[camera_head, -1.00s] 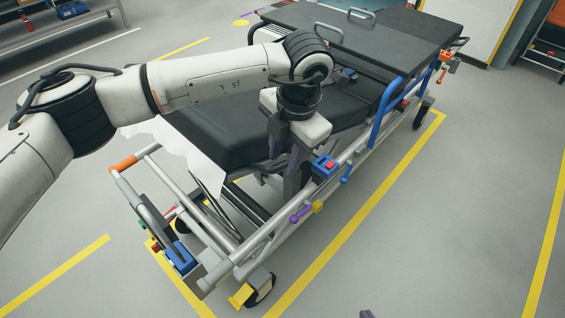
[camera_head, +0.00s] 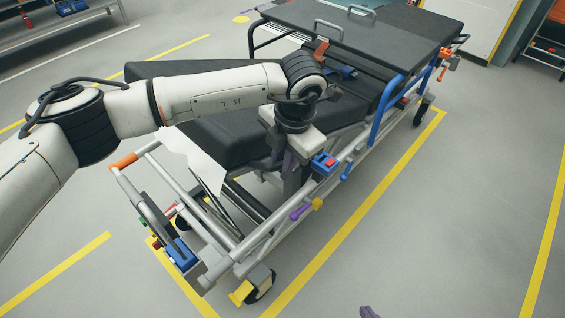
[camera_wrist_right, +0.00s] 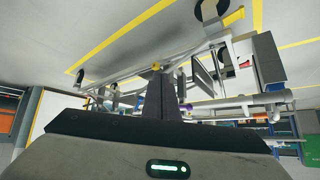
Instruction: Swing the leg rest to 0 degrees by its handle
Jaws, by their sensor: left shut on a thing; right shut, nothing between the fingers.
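The leg rest (camera_head: 225,138) is the black padded section at the foot end of the stretcher, partly covered by my left arm. Its far edge shows above the arm. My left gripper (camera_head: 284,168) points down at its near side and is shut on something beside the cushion. That is likely the leg rest's handle, which the gripper hides. My right gripper (camera_wrist_right: 162,96) is shut and empty in the right wrist view, with the stretcher frame behind it. Only a small tip, probably of it, shows at the bottom of the head view.
A blue box with a red top (camera_head: 324,163) and a purple lever (camera_head: 301,211) sit on the near side rail. A blue side rail (camera_head: 386,112) stands further back. A white sheet (camera_head: 195,155) hangs at the foot end. The floor at the right is clear.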

